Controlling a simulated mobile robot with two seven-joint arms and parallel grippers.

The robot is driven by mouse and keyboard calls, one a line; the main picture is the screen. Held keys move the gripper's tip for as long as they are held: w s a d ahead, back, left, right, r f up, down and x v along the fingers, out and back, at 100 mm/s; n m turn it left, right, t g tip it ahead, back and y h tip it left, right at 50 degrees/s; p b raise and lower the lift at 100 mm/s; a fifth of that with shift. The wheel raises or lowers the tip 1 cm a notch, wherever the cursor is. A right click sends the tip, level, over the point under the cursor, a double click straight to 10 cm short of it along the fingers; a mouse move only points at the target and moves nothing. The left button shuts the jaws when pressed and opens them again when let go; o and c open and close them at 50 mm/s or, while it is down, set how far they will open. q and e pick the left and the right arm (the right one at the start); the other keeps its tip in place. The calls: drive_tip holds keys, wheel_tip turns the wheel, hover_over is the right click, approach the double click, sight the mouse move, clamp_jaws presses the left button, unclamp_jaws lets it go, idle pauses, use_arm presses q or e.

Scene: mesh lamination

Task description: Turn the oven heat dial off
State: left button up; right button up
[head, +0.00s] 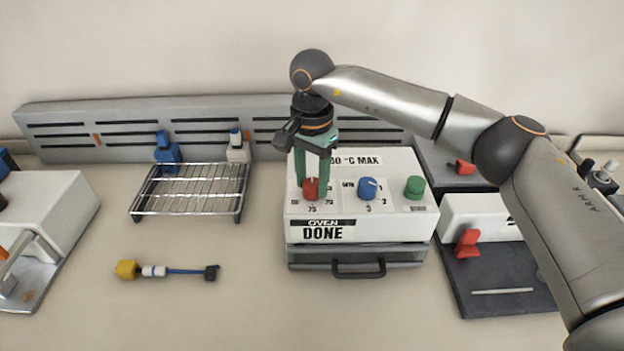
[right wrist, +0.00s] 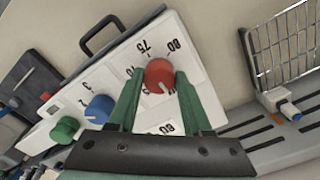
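The oven is a white box (head: 350,229) with a label reading "OVEN DONE". Its sloped panel carries a red dial (head: 311,188), a blue dial (head: 368,188) and a green knob (head: 415,187). Printed numbers surround the red dial. My right gripper (head: 312,186) points down over the panel, its green fingers on either side of the red dial. In the right wrist view the red dial (right wrist: 160,75) sits between the fingertips (right wrist: 160,76), which appear closed against its sides. The dial's white mark points toward the lower right there. My left gripper is not in view.
A wire rack (head: 190,190) stands left of the oven. A tool with a yellow end (head: 126,270) lies on the bench. A dark-based device with a red lever (head: 467,243) is at the right, under my right arm. The bench in front of the oven is clear.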

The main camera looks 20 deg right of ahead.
sight(312, 183)
drive_tip(key=o, duration=0.4)
drive_tip(key=shift+r, duration=0.1)
wheel_tip(312, 183, up, 12)
drive_tip(key=shift+r, duration=0.15)
idle(0.3)
drive_tip(key=shift+s, duration=0.1)
